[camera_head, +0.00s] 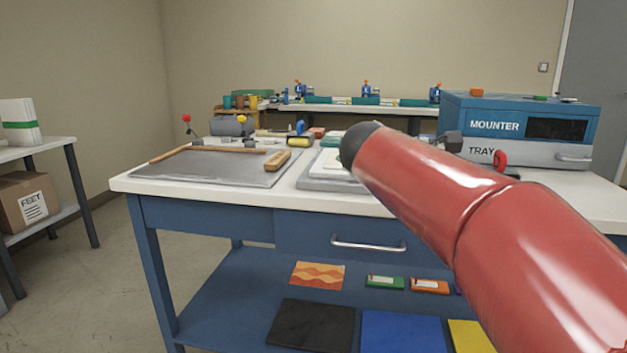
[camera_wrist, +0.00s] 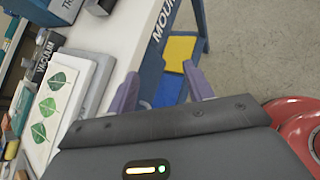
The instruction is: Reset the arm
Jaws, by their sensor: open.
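My arm reaches across the right of the head view as a large red link, in front of the workbench (camera_head: 258,207). My gripper (camera_wrist: 162,90) shows in the wrist view with its two purple-grey fingers apart and nothing between them. In that view it is tilted beside the bench, with the blue bench frame, a yellow sheet (camera_wrist: 179,52) and the floor behind the fingers. The gripper cannot be made out in the head view.
The blue mounter (camera_head: 520,128) stands on the bench's right side. A grey mat (camera_head: 215,168) lies on the left. A card with green leaves (camera_wrist: 50,105) lies on the bench. A side shelf (camera_head: 52,146) stands at far left. Floor between shelf and bench is clear.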

